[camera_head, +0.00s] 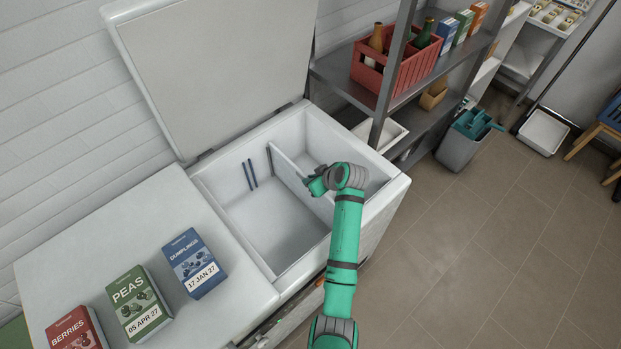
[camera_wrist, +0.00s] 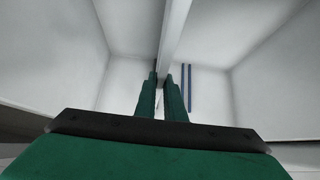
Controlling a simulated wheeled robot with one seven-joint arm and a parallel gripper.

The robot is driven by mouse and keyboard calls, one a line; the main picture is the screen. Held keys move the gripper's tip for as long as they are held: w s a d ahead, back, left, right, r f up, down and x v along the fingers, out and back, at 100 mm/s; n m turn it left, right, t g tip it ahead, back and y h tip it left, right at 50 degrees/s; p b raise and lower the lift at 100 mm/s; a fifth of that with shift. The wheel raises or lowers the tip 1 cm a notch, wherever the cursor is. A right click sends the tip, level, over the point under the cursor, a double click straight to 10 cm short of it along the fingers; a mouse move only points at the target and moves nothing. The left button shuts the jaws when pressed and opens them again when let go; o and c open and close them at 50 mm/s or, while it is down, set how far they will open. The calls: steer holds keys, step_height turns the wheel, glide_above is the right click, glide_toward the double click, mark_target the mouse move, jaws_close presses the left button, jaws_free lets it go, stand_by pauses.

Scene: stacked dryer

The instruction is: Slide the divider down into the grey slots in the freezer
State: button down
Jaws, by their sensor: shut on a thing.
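The divider (camera_head: 288,169) is a thin white panel inside the open white freezer (camera_head: 278,262). My gripper (camera_head: 315,185) is shut on its near part. In the wrist view the divider (camera_wrist: 175,30) runs between the two fingers of my gripper (camera_wrist: 161,76). In the head view, a pair of dark blue-grey strips (camera_head: 249,174) stands on the freezer's back wall, left of the divider and apart from it. These strips (camera_wrist: 187,88) lie right of the divider in the wrist view. A grey strip (camera_head: 270,161) shows by the divider's far edge. Its bottom edge contact is unclear.
The freezer lid (camera_head: 215,70) is raised at the back. Boxes of berries (camera_head: 76,330), peas (camera_head: 137,305) and dumplings (camera_head: 194,263) rest on the white top at left. A metal shelf with a red crate (camera_head: 398,67) stands right of the freezer. The freezer's left part is empty.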

steer(key=shift+f, duration=0.6)
steer(key=c, duration=1.8)
jaws_free()
steer(key=shift+o, duration=0.2)
steer(key=v, duration=1.1)
steer(key=shift+f, duration=0.1)
